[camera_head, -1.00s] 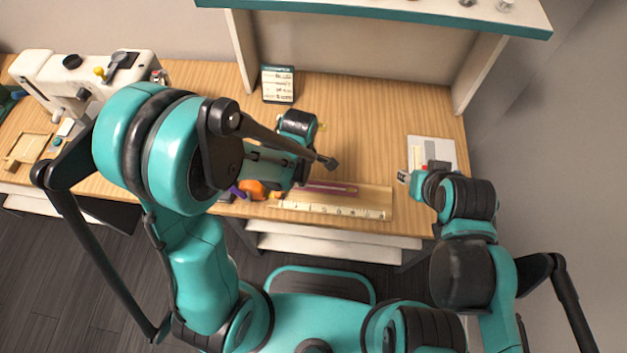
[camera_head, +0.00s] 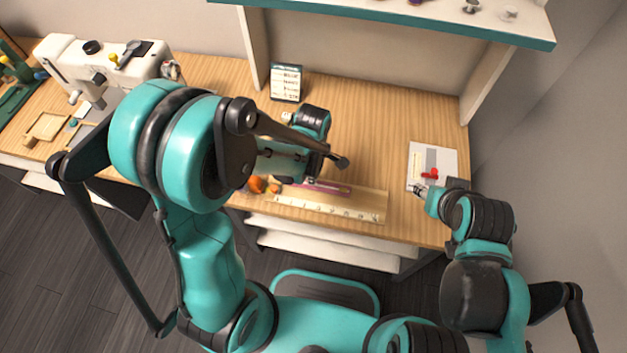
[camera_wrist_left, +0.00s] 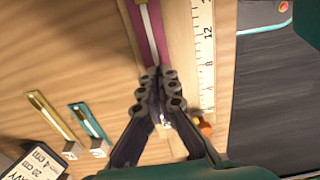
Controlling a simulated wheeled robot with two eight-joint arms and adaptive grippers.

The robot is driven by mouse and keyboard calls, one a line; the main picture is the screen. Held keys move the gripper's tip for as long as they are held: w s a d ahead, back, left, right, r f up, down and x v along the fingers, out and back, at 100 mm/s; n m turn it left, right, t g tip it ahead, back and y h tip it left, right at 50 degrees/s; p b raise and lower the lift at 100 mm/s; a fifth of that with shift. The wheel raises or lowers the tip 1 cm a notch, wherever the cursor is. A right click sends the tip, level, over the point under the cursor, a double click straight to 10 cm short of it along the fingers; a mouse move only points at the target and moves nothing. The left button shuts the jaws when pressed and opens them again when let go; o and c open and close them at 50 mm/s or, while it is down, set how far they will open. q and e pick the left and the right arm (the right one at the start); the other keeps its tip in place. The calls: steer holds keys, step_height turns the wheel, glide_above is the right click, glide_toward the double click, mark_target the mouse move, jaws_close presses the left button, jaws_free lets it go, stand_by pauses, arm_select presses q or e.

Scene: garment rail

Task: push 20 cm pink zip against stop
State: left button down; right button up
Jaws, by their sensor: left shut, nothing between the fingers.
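The pink zip (camera_head: 330,189) lies along the wooden ruler board (camera_head: 350,203) near the table's front edge. In the left wrist view the pink zip (camera_wrist_left: 155,25) runs up from my left gripper, beside the ruler strip (camera_wrist_left: 203,60). My left gripper (camera_wrist_left: 160,75) is shut and empty, its fingertips over the zip's near part and hiding it. In the head view the left gripper (camera_head: 310,181) is at the zip's left end. I cannot make out the stop or whether the zip touches it. My right gripper (camera_head: 419,191) is beside the white card; its jaws are too small to read.
A gold zip (camera_wrist_left: 52,115) and a teal zip (camera_wrist_left: 90,120) lie left of the board in the wrist view. A label card (camera_head: 286,82) stands behind. A sewing machine (camera_head: 95,65) is far left. The table's middle is clear.

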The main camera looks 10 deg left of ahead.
arm_select(q)
steer(key=r, duration=0.1)
steer(key=a+r+p, duration=0.1)
steer(key=r, duration=0.1)
steer(key=shift+w, duration=0.1)
step_height(320, 180, up, 6)
steer(key=p, duration=0.2)
steer(key=shift+d+f+p, duration=0.1)
steer(key=shift+d+p, duration=0.05)
steer(key=shift+p, duration=0.15)
arm_select(e)
steer(key=r, duration=0.4)
steer(key=shift+w+a+r, duration=0.1)
steer(key=shift+a, duration=0.3)
arm_select(q)
steer(key=s+a+r+m+t, duration=0.3)
steer(key=r+m, duration=0.3)
steer(key=m, duration=0.3)
steer(key=s+a+r+m+t, duration=0.3)
steer(key=r+m, duration=0.3)
steer(key=m, duration=0.3)
steer(key=shift+s+a+t, duration=0.4)
steer(key=shift+a+t, duration=0.2)
steer(key=shift+a, duration=0.25)
